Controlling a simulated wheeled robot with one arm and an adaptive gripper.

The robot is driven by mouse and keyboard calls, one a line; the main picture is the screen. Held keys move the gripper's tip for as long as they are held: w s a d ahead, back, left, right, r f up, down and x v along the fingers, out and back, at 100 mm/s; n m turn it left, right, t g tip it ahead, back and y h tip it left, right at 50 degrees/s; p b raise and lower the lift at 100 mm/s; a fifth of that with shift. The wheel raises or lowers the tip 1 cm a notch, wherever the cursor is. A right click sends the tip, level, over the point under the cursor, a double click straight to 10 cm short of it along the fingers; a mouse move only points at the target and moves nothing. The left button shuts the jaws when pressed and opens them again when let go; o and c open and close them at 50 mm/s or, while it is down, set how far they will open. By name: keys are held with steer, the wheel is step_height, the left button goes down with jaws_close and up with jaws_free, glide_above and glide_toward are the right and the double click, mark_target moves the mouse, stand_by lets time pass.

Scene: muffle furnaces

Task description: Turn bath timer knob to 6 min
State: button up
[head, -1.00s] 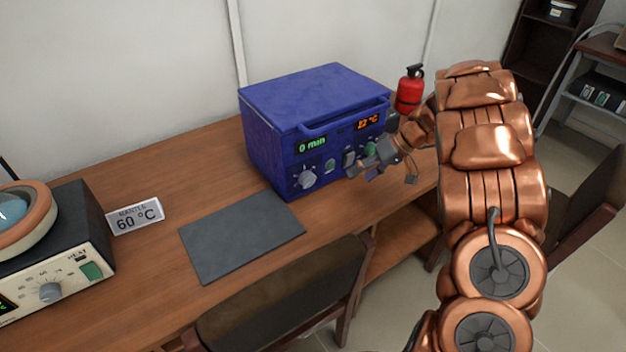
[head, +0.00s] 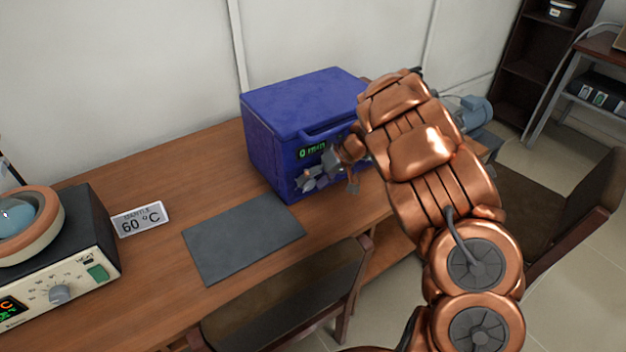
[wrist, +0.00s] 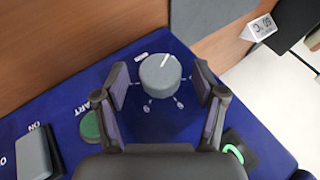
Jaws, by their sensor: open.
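The blue water bath (head: 285,110) stands on the wooden bench, and its green display (head: 312,151) reads 0 min. In the wrist view the grey round timer knob (wrist: 160,76) has a white pointer line aimed toward the upper right of the picture. My gripper (wrist: 160,84) is open, with one finger on either side of the knob and visible gaps between them. In the head view my gripper (head: 327,176) is at the bath's front and hides the knob. My arm covers the right part of the panel.
In the wrist view a green START button (wrist: 89,126) and a grey ON switch (wrist: 36,156) lie left of the knob. A dark mat (head: 243,238) lies before the bath. A heating mantle (head: 75,262) and a 60 °C sign (head: 140,219) stand to the left.

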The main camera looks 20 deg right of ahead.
steer(key=shift+a+f, duration=0.1)
steer(key=shift+f, duration=0.05)
steer(key=c, duration=1.1)
steer(key=shift+c, duration=0.2)
